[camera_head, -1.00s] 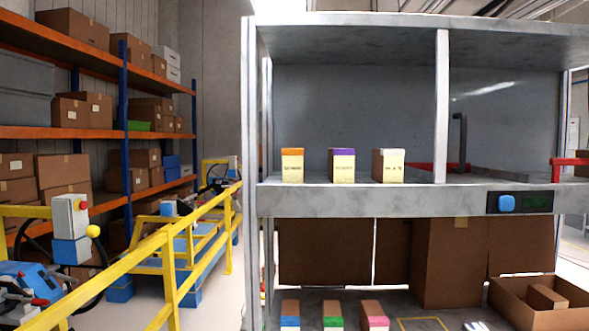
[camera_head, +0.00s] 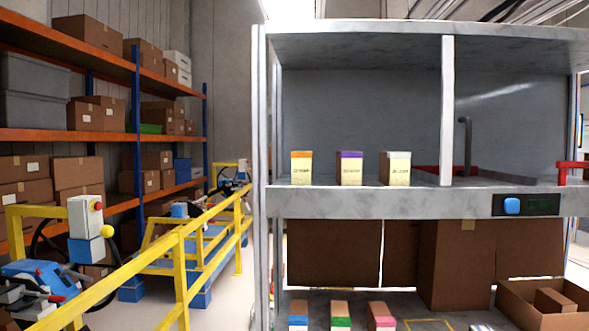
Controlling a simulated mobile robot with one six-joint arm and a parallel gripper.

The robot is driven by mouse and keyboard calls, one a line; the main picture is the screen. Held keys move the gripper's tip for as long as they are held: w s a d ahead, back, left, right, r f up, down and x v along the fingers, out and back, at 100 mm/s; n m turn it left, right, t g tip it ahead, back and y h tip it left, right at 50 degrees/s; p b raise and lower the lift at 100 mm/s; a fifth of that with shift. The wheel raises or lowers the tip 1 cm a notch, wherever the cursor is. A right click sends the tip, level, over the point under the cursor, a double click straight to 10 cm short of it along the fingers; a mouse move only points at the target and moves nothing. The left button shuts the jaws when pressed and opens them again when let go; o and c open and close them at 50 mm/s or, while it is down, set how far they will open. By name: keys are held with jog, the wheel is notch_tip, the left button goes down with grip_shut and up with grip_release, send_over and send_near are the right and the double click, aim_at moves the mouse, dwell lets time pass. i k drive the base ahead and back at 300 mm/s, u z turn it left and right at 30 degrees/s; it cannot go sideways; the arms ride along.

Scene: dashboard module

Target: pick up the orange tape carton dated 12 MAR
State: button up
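A carton with an orange tape top (camera_head: 301,168) stands upright on the grey shelf at the left of a row of three. Its front carries a pale yellow label with small dark print, too small to read surely as a date. Beside it stand a purple tape carton (camera_head: 349,168) and a white tape carton (camera_head: 395,168), with gaps between them. My gripper is not in view.
The grey shelf unit (camera_head: 400,203) has an upright post (camera_head: 447,110) right of the cartons. Blue, green (camera_head: 340,316) and pink tape cartons stand on the lower level. A yellow railing (camera_head: 200,240) runs along the left. An open brown box (camera_head: 540,305) sits lower right.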

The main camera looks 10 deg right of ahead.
aim_at(301, 161)
jog(key=i, duration=0.95)
